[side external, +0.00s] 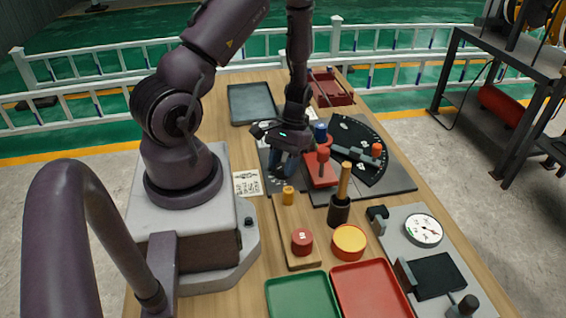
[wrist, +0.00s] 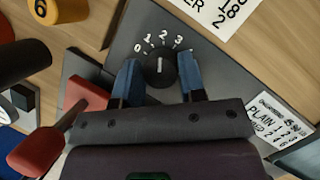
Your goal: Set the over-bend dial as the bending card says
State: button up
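The over-bend dial (wrist: 160,70) is a black knob on a dark plate in the wrist view. Its white pointer line points up, towards the 2 in the row of numbers that starts at 0. My gripper (wrist: 158,72) has its blue fingers on both sides of the knob; I cannot tell whether they touch it. In the side external view my gripper (side external: 287,162) is low over the plate and hides the dial. One white card (wrist: 220,10) shows "18" and "ER 2", partly cut off. Another card (wrist: 277,122) shows "PLAIN" and rows of small numbers.
A red-handled bender (side external: 320,168) stands beside my gripper, with a black fan-shaped scale (side external: 372,140) behind it. A wooden strip (side external: 298,245) bears a yellow and a red piece. Green (side external: 303,298) and red (side external: 372,292) trays lie in front. A gauge (side external: 423,230) stands right.

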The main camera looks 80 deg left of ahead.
jog(key=o, duration=0.4)
jog(key=shift+c, duration=0.2)
jog(key=shift+r, duration=0.1)
jog(key=v, duration=1.2)
jog(key=shift+r, duration=0.4)
jog(key=shift+a, duration=0.1)
jog(key=s+d+r+m+t+y, duration=0.1)
jog(key=d+r+m+t, duration=0.3)
jog(key=d+r, duration=0.5)
jog(key=s+d+r+m+t+y, duration=0.2)
jog(key=d+r+m+t, duration=0.2)
jog(key=d+r, duration=0.6)
jog(key=shift+s+d+r+t, duration=0.2)
jog(key=shift+s+r+t, duration=0.15)
jog(key=shift+r, duration=0.5)
